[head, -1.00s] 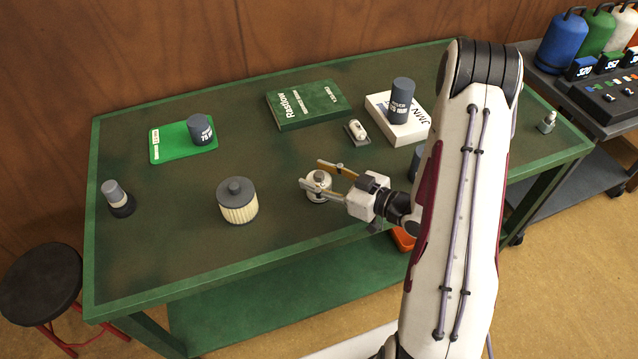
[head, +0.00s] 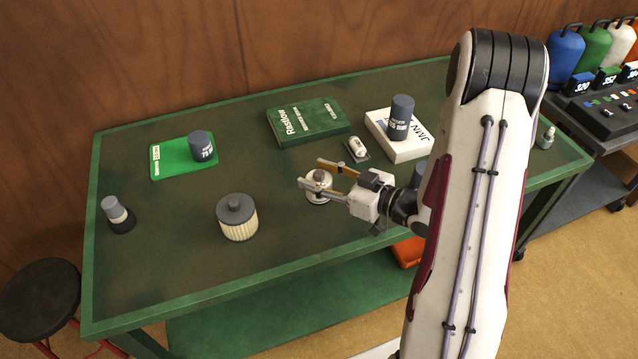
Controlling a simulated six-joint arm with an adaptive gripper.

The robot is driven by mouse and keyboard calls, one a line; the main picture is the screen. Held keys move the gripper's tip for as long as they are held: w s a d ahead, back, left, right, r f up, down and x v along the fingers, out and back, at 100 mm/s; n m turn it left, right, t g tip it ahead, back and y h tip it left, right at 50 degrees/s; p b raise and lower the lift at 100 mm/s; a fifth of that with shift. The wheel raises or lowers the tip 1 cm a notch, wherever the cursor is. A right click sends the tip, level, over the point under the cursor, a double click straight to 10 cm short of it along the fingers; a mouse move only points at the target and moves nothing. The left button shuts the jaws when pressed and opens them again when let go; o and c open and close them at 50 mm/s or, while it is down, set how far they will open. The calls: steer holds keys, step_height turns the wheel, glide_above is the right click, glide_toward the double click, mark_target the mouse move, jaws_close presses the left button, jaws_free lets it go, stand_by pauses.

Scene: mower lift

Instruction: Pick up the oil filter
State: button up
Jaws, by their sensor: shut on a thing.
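My gripper (head: 312,172) reaches in from the right, with one tan finger and one grey finger on either side of a small pale round part (head: 319,195) with a metallic top. It is shut on this part, at or just above the table. Whether it is the oil filter, I cannot tell for sure. A cream pleated filter (head: 239,223) with a dark knobbed cap stands upright to the left, apart from the gripper. Dark labelled cylinders stand on a green card (head: 172,166) and on a white box (head: 420,148).
The green table (head: 180,285) has clear room at its front. A green box (head: 305,118) lies at the back, with a small pale item (head: 357,147) near it. A dark cylinder is partly hidden behind my arm.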

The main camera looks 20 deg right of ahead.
steer(key=shift+r, duration=1.9)
steer(key=shift+a, duration=0.15)
